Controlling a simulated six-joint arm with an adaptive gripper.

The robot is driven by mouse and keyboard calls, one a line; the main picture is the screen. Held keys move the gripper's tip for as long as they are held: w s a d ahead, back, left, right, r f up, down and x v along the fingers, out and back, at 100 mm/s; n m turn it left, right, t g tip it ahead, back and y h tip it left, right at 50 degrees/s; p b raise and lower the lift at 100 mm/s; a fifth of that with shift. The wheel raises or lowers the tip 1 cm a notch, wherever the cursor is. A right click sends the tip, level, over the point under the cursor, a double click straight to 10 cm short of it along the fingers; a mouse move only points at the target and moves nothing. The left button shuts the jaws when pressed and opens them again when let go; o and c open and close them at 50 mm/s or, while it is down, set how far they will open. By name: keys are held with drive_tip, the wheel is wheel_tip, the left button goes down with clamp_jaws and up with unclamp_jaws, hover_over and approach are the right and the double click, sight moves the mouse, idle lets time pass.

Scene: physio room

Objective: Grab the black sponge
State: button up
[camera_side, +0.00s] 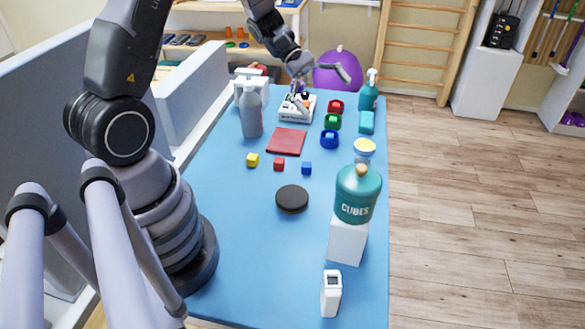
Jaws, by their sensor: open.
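A flat, round black thing (292,199), the only black sponge-like thing in view, lies on the blue table mat (245,245) near the middle. Nothing touches it. My gripper (322,82) is at the far end of the table, above a white tray (298,118) holding small items. Its fingers are spread wide and I see nothing held between them. It is well behind the black sponge, with the red square and small cubes between them.
Yellow (252,160), red (278,164) and blue (307,168) cubes lie behind the sponge, before a red square (287,141). Grey bottle (251,112) stands left. Small bowls (329,140) and a teal CUBES jar (357,195) on a white block (347,240) stand right. Front mat is mostly clear.

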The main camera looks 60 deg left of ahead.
drive_tip(key=w+a+f+n+t, duration=0.1)
drive_tip(key=a+f+n+t, duration=0.1)
drive_tip(key=f, duration=0.4)
drive_tip(key=w+a+f+n+t+y, duration=0.1)
drive_tip(key=w+a+f+n+t, duration=0.1)
drive_tip(key=f+n, duration=0.3)
drive_tip(key=w+a+f+n+t, duration=0.2)
drive_tip(key=a+f+n, duration=0.2)
drive_tip(key=f, duration=0.4)
drive_tip(key=shift+a+f+n+t, duration=0.15)
drive_tip(key=shift+a+n+t, duration=0.15)
drive_tip(key=shift+a, duration=0.05)
drive_tip(key=x, duration=0.8)
drive_tip(key=shift+a+f, duration=0.15)
drive_tip(key=shift+f, duration=0.1)
drive_tip(key=shift+y, duration=0.3)
drive_tip(key=x, duration=0.5)
drive_tip(key=shift+w+d+f, duration=0.1)
drive_tip(key=shift+d+f, duration=0.15)
drive_tip(key=shift+f, duration=0.05)
drive_tip(key=c, duration=0.9)
drive_tip(key=shift+r, duration=0.1)
